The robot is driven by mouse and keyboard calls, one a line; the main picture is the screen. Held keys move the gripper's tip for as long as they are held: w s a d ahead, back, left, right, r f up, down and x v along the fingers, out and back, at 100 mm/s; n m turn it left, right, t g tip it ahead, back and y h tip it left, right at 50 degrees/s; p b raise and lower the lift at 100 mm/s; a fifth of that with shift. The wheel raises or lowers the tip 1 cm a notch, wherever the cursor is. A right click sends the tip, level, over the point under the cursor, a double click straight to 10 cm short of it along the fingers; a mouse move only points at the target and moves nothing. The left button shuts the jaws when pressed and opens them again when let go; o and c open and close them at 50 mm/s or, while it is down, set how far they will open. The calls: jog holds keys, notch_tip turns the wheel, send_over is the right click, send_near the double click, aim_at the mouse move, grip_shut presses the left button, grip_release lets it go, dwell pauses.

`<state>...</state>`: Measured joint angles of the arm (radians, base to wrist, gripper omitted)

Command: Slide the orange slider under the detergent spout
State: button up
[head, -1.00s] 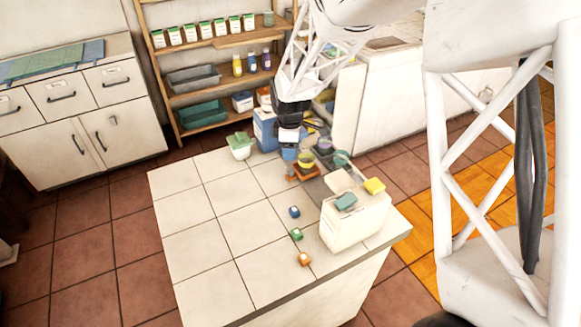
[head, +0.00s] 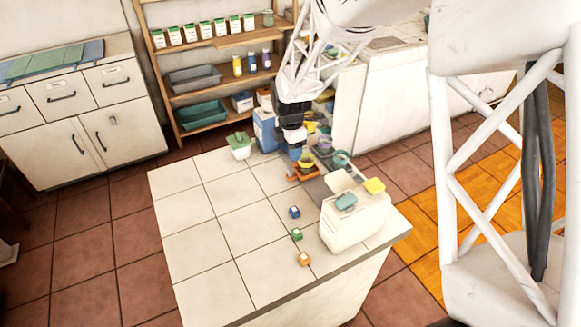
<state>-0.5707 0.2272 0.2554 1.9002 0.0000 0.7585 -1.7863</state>
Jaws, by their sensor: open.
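The orange slider (head: 303,173) lies at the back right of the tiled counter, small in the head view and partly hidden by my gripper. A small cup with a yellow rim (head: 307,163) seems to sit at the slider. My gripper (head: 295,154) points down just left of that cup, close to or touching the slider; I cannot tell which. Its fingers are open, though small and dark here. A blue container (head: 264,131) stands behind my gripper. The detergent spout cannot be picked out clearly.
A white box with an open lid (head: 344,224) stands at the counter's right edge. A green-lidded tub (head: 240,146) stands at the back. The counter's left part is clear.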

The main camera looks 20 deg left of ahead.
aim_at(290, 168)
jog(key=shift+f, duration=3.9)
jog(key=shift+c, duration=0.3)
grip_shut()
